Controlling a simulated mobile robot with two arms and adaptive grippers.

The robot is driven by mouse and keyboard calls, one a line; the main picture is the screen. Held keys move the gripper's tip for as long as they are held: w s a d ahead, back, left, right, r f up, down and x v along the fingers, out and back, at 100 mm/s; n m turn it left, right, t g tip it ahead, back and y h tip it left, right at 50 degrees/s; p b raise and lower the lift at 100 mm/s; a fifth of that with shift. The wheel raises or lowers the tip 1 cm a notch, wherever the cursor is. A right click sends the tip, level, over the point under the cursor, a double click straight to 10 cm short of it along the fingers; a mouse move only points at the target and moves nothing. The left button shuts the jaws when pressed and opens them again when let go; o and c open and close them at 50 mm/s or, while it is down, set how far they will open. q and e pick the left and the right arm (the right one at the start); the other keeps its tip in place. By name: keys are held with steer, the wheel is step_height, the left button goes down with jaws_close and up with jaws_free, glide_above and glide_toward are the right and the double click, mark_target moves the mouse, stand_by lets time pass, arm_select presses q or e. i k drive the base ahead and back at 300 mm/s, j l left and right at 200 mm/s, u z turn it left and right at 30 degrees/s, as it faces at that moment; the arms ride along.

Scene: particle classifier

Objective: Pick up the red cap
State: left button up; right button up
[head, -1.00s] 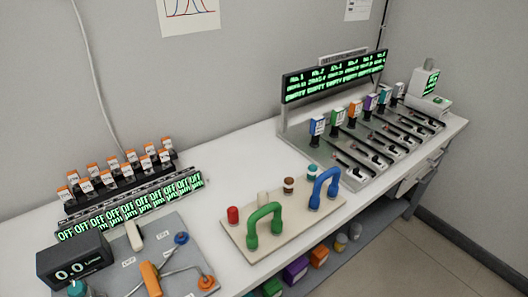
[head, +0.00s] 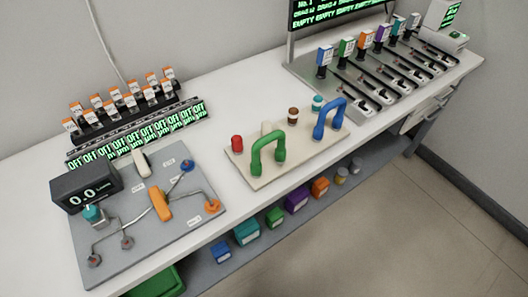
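The red cap (head: 237,143) is a small red cylinder at the left back corner of a beige board (head: 262,181) on the white bench. A green arched handle (head: 268,153) stands just right of it on the same board. Neither of my grippers shows in the head view, and nothing touches the red cap.
The board also holds a blue arch (head: 329,118), a brown cap (head: 293,115), a teal cap (head: 318,102) and a cream piece (head: 267,128). Left is a grey panel (head: 133,243) with a display box (head: 86,187). The bench (head: 225,94) is clear behind the board.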

mark_target(236, 140)
steer(key=l+u, duration=0.35)
steer(key=l, duration=0.3)
steer(key=k+l+u, duration=0.15)
steer(key=l+u, duration=0.15)
steer(key=l, duration=0.35)
